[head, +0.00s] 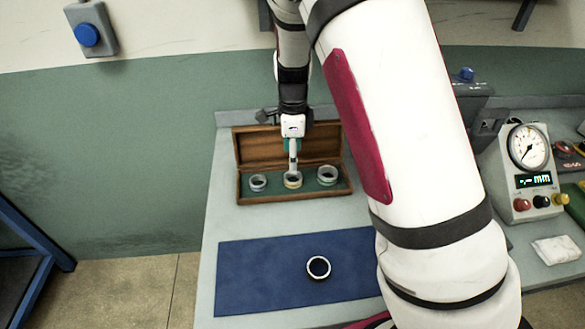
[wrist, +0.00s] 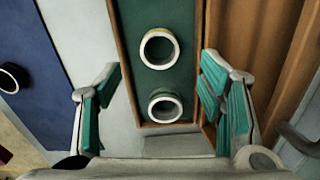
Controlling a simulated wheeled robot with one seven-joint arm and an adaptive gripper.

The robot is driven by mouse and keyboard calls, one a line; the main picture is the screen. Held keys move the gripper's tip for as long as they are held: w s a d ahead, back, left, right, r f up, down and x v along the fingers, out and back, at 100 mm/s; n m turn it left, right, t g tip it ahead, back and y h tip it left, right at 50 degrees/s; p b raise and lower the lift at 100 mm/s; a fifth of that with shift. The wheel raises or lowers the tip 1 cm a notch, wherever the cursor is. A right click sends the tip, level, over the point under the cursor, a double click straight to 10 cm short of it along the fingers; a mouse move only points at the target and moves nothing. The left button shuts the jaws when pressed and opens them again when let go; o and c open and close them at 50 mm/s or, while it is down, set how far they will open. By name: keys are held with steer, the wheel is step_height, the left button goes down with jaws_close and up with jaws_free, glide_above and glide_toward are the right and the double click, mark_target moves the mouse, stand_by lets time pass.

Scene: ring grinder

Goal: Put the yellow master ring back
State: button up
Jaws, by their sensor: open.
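The yellow master ring (head: 293,181) is in the middle of the open wooden case (head: 295,199), between two other rings. In the wrist view the ring (wrist: 160,63) shows a pale rim and a yellow band, upright on the green lining. My gripper (head: 292,165) is above the case, over the yellow ring. In the wrist view the two teal-padded fingers of my gripper (wrist: 160,75) are wide apart with nothing held between them. I cannot tell how deep the yellow ring sits or how high the fingertips are above it.
A pale ring (head: 258,182) is left of the yellow one and a greenish ring (head: 327,175) right of it. The raised case lid (head: 270,148) stands behind. A dark ring (head: 318,267) lies on the blue mat (head: 250,280). A gauge box (head: 522,172) stands at right.

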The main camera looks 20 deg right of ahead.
steer(key=s+r+n+t+y, duration=0.1)
steer(key=s+r+n, duration=0.45)
steer(key=r, duration=0.85)
steer(key=s+r+n+t, duration=0.2)
steer(key=s+r+n, duration=0.2)
steer(key=s+n, duration=0.4)
steer(key=s+r+n+t+h, duration=0.1)
steer(key=s+r+n, duration=0.3)
steer(key=s+n, duration=0.4)
steer(key=s+t, duration=0.1)
steer(key=s, duration=0.6)
steer(key=shift+d+r, duration=0.15)
